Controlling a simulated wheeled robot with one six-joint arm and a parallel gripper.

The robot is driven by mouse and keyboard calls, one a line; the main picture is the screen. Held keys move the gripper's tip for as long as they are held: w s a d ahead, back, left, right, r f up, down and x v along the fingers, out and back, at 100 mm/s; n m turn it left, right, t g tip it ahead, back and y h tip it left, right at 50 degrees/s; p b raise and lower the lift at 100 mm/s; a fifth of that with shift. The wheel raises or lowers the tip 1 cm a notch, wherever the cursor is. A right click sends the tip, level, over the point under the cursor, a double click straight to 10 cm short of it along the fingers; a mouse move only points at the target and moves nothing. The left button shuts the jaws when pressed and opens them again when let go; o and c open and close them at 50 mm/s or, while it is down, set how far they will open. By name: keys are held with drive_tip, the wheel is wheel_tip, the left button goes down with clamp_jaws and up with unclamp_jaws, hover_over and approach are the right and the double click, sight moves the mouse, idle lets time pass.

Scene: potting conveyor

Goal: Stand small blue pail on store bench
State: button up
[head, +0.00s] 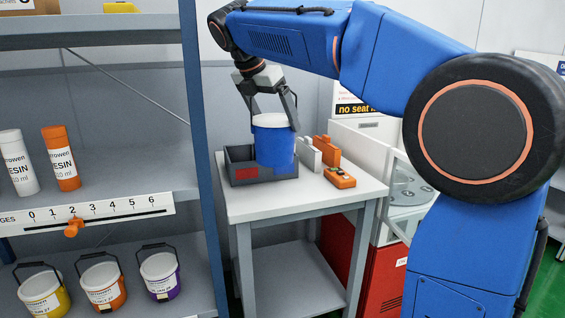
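The small blue pail (274,146) has a pale top and stands upright at the grey tray (238,164) on the bench (240,207). My gripper (274,118) points down over the pail, with one finger at each side of its rim, shut on it. The pail hides part of the tray. I cannot tell whether its base rests in the tray or hangs just above it.
An orange device (340,177) and grey and orange upright pieces stand right of the tray. The shelf rack (204,150) at left holds two bottles, and yellow, orange and purple pails below. A red and white machine (372,255) stands behind right. The bench's front strip is clear.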

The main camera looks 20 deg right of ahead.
sight(259, 120)
drive_tip(key=shift+w+f, duration=0.15)
drive_tip(key=shift+f, duration=4.9)
drive_tip(key=o, duration=1.8)
drive_tip(key=shift+c, duration=0.2)
drive_tip(key=v, duration=1.2)
